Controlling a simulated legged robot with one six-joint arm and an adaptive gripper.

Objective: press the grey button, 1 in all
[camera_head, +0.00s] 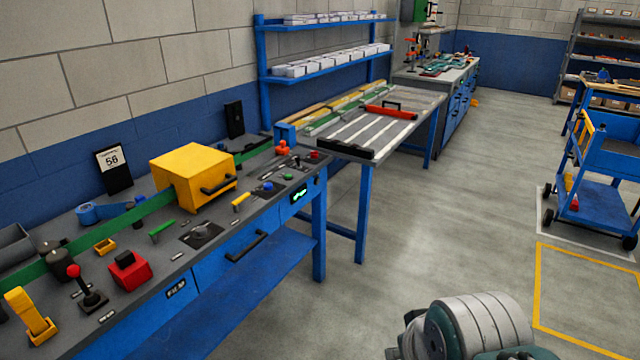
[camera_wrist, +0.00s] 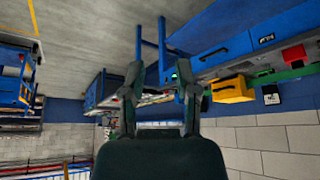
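The workbench panel (camera_head: 215,260) with its controls runs along the wall at the left in the head view. On its right part are a blue button (camera_head: 267,187), a green button (camera_head: 287,177) and a red button (camera_head: 314,155). A dark round knob on a plate (camera_head: 200,231) sits near the front edge. I cannot single out a grey button for certain at this size. My gripper (camera_wrist: 160,64) is open and empty in the wrist view, its two fingers apart, with the bench beyond them, seen upside down. It touches nothing that I can see.
A yellow box (camera_head: 195,170) with a dark handle stands on the panel. A red block (camera_head: 128,272), a joystick (camera_head: 90,295) and a yellow lever (camera_head: 30,315) are at the near left. A second table (camera_head: 420,100) stands beyond. The floor (camera_head: 430,220) right of the bench is clear.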

